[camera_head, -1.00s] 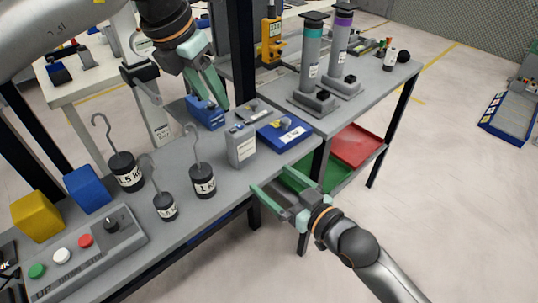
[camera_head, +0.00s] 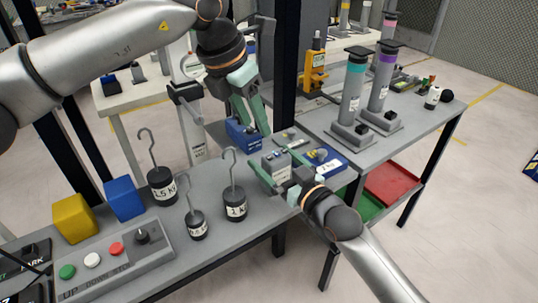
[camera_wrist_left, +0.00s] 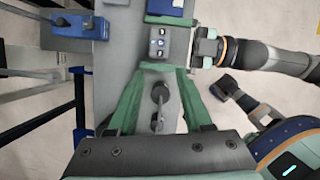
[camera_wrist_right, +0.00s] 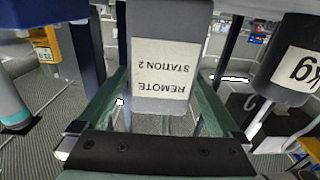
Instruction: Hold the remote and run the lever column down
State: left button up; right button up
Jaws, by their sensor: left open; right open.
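The remote (camera_head: 276,167) is a grey upright box on the bench. Its label reads "REMOTE STATION 2" in the right wrist view (camera_wrist_right: 162,62), and small buttons show on its top in the left wrist view (camera_wrist_left: 158,43). My right gripper (camera_head: 268,180) is open, with its fingers either side of the remote's lower part; contact cannot be told. My left gripper (camera_head: 252,130) is open above the bench, close to a small blue box (camera_head: 240,137). In the left wrist view a dark knob-like thing with a thin grey stem (camera_wrist_left: 159,95) shows between its fingers. Which thing is the lever column is unclear.
Hooked weights (camera_head: 236,204) stand left of the remote. A button panel (camera_head: 115,262) and yellow and blue blocks are at front left. Two tall grey columns (camera_head: 352,95) stand on the right bench.

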jog(key=shift+x, duration=1.1)
jog(key=c, duration=1.4)
pick_arm(q)
grip_shut()
dwell(0.4)
